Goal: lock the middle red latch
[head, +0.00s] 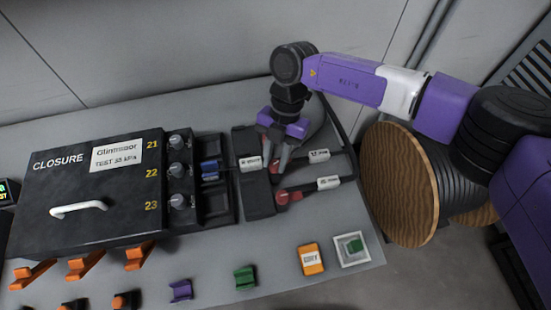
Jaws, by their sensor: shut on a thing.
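A dark connector block (258,200) stands on the bench right of the closure box, with dark cables running to its right side. My gripper (279,162) points down over the block's right edge and is shut on the middle red latch (277,170), which shows only as a bit of red between and below the fingers. Another red latch (283,197) lies in front of it, uncovered. Any latch farther back is hidden by my gripper and wrist. The latch's exact angle cannot be told.
The black closure box (95,185) with grey knobs fills the left. White cable tags (319,156) lie right of the latches. A wooden cable reel (400,185) stands at the right. An orange box (312,259), a white tray (340,259) and coloured clips (245,278) line the front.

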